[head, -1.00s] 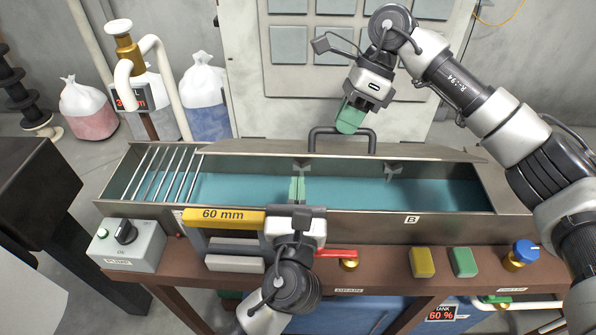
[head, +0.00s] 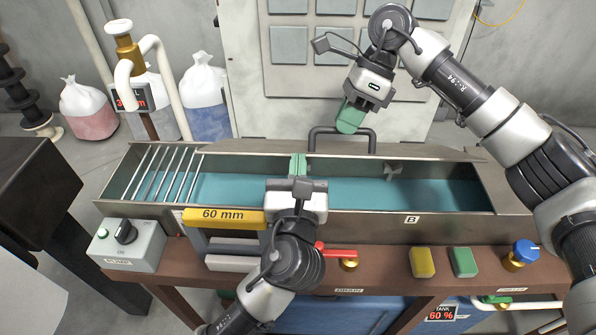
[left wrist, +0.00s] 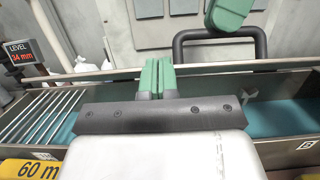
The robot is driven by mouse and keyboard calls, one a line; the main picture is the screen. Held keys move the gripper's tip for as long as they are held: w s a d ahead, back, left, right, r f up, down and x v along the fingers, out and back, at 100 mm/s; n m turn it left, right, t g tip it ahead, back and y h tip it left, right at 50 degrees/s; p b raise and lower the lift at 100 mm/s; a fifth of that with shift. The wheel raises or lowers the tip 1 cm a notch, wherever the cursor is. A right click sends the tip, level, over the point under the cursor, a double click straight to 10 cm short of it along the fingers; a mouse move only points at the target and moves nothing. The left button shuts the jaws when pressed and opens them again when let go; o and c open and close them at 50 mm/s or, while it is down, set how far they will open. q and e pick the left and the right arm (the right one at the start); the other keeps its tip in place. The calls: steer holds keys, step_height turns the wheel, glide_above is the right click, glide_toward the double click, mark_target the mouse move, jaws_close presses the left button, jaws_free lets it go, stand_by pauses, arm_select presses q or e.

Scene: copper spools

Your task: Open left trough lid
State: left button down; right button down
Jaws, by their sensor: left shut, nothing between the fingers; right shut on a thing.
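A long metal trough (head: 360,216) holds blue-green liquid (head: 350,192), and its top is open to view. A black U-shaped handle (head: 375,144) stands up at the trough's back edge; it also shows in the left wrist view (left wrist: 262,50). My right gripper (head: 350,118) is shut on the handle's top bar, its green fingers overlapping it. My left gripper (head: 298,166) is shut and empty over the trough, left of the handle, its green fingertips near the back wall; they also show in the left wrist view (left wrist: 156,78). Whether they touch anything is unclear.
Slatted bars (head: 165,172) cover the trough's left end. A yellow 60 mm block (head: 222,219), pump box (head: 128,245), red lever (head: 338,253), and yellow (head: 422,262) and green (head: 463,262) blocks line the front. A tiled panel (head: 290,47) stands behind.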

steer(key=c, duration=1.4)
jaws_free()
steer(key=shift+w+d+f, duration=0.1)
steer(key=shift+w+f, duration=0.1)
steer(key=shift+f, duration=0.15)
steer(key=shift+o, duration=1)
steer(key=shift+w, duration=0.1)
arm_select(q)
steer(key=shift+w+a+f, duration=0.1)
steer(key=shift+w+f, duration=0.15)
arm_select(e)
steer(key=shift+o, duration=0.4)
steer(key=shift+r, duration=0.1)
